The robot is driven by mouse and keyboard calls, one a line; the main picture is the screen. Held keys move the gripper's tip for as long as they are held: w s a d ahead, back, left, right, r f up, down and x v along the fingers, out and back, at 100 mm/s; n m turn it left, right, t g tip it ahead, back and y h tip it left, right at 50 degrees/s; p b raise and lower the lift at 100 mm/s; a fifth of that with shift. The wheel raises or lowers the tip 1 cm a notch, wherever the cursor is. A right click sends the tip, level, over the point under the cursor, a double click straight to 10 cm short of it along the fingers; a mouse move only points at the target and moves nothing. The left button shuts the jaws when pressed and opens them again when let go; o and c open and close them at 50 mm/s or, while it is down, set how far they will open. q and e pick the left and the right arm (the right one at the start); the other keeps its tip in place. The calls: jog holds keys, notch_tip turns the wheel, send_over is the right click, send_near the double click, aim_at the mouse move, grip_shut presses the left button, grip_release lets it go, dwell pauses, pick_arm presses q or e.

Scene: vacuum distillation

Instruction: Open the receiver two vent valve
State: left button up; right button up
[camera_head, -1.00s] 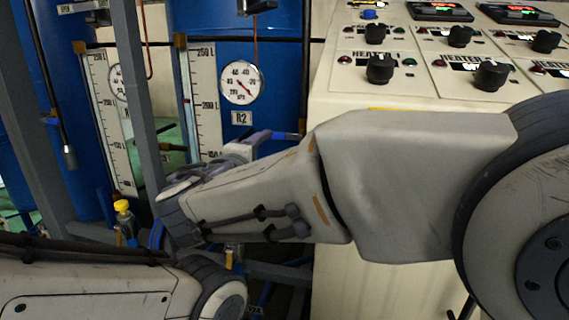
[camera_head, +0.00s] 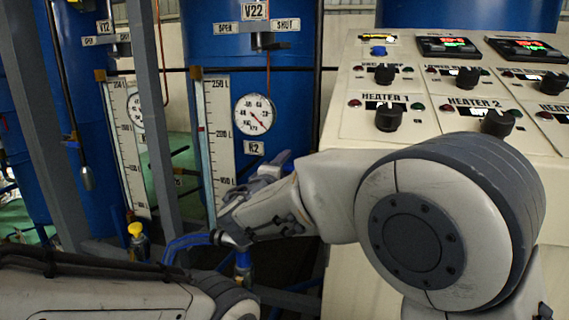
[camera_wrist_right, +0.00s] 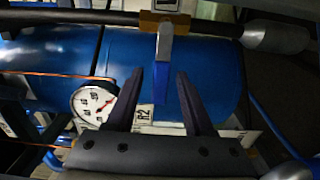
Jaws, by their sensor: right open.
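The receiver two tank (camera_head: 225,48) is blue, with a V22 sign (camera_head: 255,10) and OPEN and SHUT tags near its top. Its R2 gauge (camera_head: 254,114) shows below. My right gripper (camera_head: 284,162) is in front of the tank, just below and right of the gauge. In the right wrist view, the open right gripper (camera_wrist_right: 160,92) has a blue-ended valve lever (camera_wrist_right: 161,85) between its fingers, with a brass-coloured body (camera_wrist_right: 165,22) behind. I cannot tell contact, or whether this lever belongs to V22. My left gripper is out of view.
A cream control panel (camera_head: 350,215) with heater knobs stands at the right. A grey frame post (camera_head: 150,110) and a level scale (camera_head: 218,130) stand left of the gripper. A dark pipe (camera_wrist_right: 100,17) runs past the lever in the right wrist view.

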grip_shut()
dwell(1.4)
